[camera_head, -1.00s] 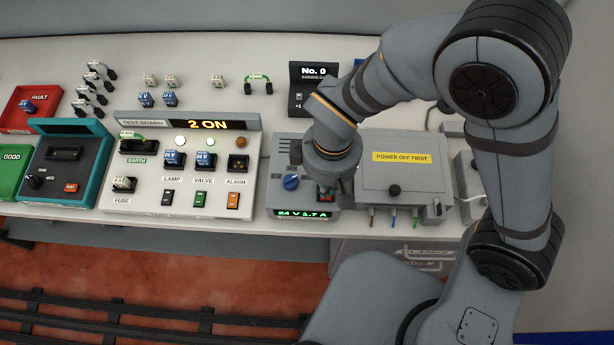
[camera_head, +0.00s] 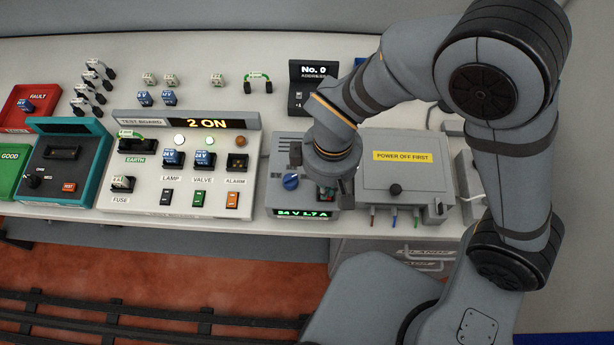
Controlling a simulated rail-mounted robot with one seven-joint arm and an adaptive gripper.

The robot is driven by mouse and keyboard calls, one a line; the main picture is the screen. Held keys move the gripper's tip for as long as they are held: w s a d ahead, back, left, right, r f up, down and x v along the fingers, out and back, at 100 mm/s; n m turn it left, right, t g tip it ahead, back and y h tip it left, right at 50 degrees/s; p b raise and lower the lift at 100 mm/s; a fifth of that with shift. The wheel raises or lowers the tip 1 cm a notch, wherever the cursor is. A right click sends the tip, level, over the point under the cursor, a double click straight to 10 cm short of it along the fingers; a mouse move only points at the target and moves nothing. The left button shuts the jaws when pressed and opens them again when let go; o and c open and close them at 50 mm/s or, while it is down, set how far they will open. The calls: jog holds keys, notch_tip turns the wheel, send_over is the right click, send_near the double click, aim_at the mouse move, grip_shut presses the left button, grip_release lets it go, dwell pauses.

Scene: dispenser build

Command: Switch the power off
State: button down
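The power supply (camera_head: 283,203) is a grey box with a blue knob (camera_head: 291,181) and a green display (camera_head: 304,213) that reads about 24 V 1.7 A. My gripper (camera_head: 327,192) points down over the right part of its front panel. A small red and green part, perhaps the power switch (camera_head: 326,194), shows at the fingertips and is mostly hidden. I cannot tell whether the fingers touch it or whether they are open.
A grey cabinet (camera_head: 418,180) labelled "POWER OFF FIRST" stands just right of my gripper, with coloured leads below it. A "No. 0" address unit (camera_head: 312,84) stands behind. A teal tester (camera_head: 88,174), red FAULT bin (camera_head: 18,118) and green GOOD bin (camera_head: 10,180) are at far left.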

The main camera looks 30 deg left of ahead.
jog(key=shift+f+b, duration=0.4)
jog(key=shift+r, duration=0.1)
notch_tip(320, 180, up, 7)
jog(key=p, duration=0.5)
jog(key=shift+p, duration=0.3)
notch_tip(320, 180, down, 8)
jog(key=b, duration=0.6)
jog(key=shift+r, duration=0.2)
jog(key=shift+r+p, duration=0.35)
